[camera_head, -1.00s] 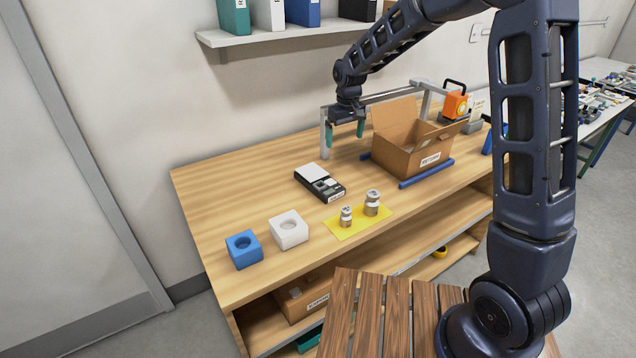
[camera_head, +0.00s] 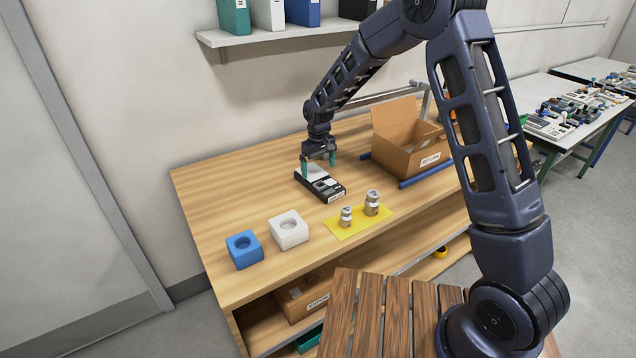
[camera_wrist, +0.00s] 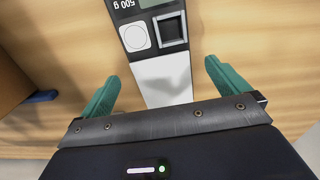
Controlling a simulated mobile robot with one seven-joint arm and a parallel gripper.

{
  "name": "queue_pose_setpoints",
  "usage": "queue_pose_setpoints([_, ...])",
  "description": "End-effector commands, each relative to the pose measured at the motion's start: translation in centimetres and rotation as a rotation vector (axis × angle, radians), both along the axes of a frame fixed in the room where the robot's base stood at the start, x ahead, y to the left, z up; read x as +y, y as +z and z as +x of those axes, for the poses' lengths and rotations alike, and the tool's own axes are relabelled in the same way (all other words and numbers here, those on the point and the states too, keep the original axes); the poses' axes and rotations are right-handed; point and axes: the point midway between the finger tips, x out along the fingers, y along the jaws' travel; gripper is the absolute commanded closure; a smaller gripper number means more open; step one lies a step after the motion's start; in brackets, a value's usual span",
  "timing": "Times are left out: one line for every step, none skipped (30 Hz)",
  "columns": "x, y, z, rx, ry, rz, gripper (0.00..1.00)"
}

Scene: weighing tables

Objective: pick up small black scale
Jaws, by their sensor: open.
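The small black scale (camera_head: 325,187) lies on the wooden table, with a pale plate at its back end and a display and buttons at its front. My gripper (camera_head: 319,163) is above the plate end of the scale, fingers pointing down. In the wrist view the scale (camera_wrist: 150,35) runs up from between the green fingertips of my gripper (camera_wrist: 163,85), its pale plate nearest. The fingers are open, one on each side of the plate, with gaps to it. The head view does not show clearly how high the fingertips are over the table.
A yellow mat (camera_head: 335,233) with two metal weights (camera_head: 372,203) lies in front of the scale. A white block (camera_head: 289,230) and a blue block (camera_head: 244,249) stand at the left front. An open cardboard box (camera_head: 408,160) stands to the right, and the wall is behind.

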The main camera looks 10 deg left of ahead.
Motion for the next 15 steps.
queue_pose_setpoints([0.0,-0.2,0.0,0.0,0.0,0.0,0.0])
queue_pose_setpoints([0.0,-0.4,0.0,-0.001,0.0,0.001,0.0])
queue_pose_setpoints([0.1,-0.6,0.1,0.0,0.0,0.0,0.0])
queue_pose_setpoints([0.1,-0.9,0.1,0.0,0.0,0.0,0.0])
queue_pose_setpoints([0.1,-1.2,0.1,0.001,0.0,-0.001,0.0])
queue_pose_setpoints([0.1,-1.7,0.1,0.001,0.0,-0.002,0.0])
queue_pose_setpoints([0.2,-2.1,0.2,0.001,0.0,-0.002,0.0])
queue_pose_setpoints([0.2,-2.5,0.2,0.001,0.0,-0.002,0.0])
queue_pose_setpoints([0.3,-3.1,0.3,0.001,-0.001,-0.001,0.0])
queue_pose_setpoints([0.3,-3.5,0.3,0.001,-0.001,-0.002,0.0])
queue_pose_setpoints([0.2,-4.0,0.3,0.002,0.0,-0.002,0.0])
queue_pose_setpoints([0.2,-4.4,0.3,0.001,0.0,-0.002,0.0])
queue_pose_setpoints([0.3,-4.7,0.3,0.001,0.0,-0.001,0.0])
queue_pose_setpoints([0.3,-4.9,0.3,0.0,0.0,0.0,0.0])
queue_pose_setpoints([0.3,-5.1,0.3,-0.001,0.0,0.001,0.0])
